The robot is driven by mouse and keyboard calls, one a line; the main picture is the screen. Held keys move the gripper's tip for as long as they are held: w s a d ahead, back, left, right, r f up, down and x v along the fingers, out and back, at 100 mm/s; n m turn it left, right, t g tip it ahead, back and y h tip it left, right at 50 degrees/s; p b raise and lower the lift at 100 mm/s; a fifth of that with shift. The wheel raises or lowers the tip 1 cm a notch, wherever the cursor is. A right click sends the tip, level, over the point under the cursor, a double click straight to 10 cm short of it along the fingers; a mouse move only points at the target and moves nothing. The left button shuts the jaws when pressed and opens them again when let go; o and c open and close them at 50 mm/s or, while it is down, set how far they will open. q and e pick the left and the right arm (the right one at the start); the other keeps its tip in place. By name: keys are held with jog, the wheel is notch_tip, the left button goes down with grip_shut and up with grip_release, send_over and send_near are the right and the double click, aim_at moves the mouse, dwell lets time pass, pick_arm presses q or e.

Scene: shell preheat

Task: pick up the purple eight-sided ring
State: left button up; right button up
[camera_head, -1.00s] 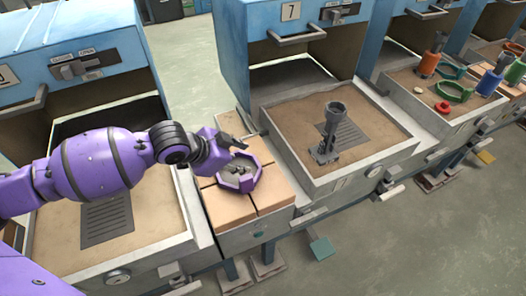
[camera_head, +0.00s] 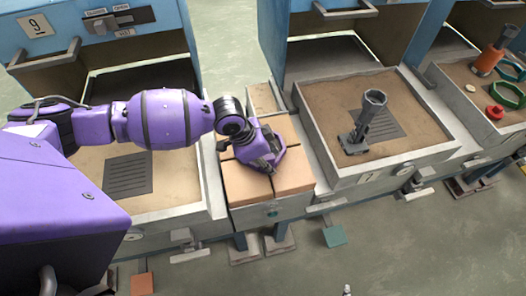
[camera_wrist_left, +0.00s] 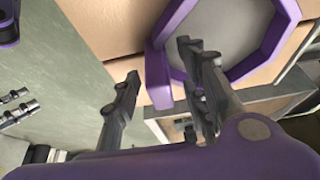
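The purple eight-sided ring (camera_wrist_left: 284,28) lies on the tan blocks, a pale grey surface showing through its opening in the left wrist view. In the head view the ring (camera_head: 280,144) is mostly hidden behind my left gripper (camera_head: 266,163). In the left wrist view my left gripper (camera_wrist_left: 158,66) is open, with one finger on each side of the ring's near wall. I see clear gaps there and cannot tell whether either finger touches it. My right gripper is not in view.
The tan blocks (camera_head: 295,180) stand between two sand-filled trays. A grey stand with a tube (camera_head: 368,115) rises from the right tray (camera_head: 415,150). An orange piece (camera_head: 488,62), green rings (camera_head: 508,95) and a red piece (camera_head: 494,112) lie farther right.

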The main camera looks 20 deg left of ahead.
pick_arm(q)
grip_shut()
jog(key=shift+w, duration=0.1)
jog(key=shift+r, duration=0.1)
dwell(0.3)
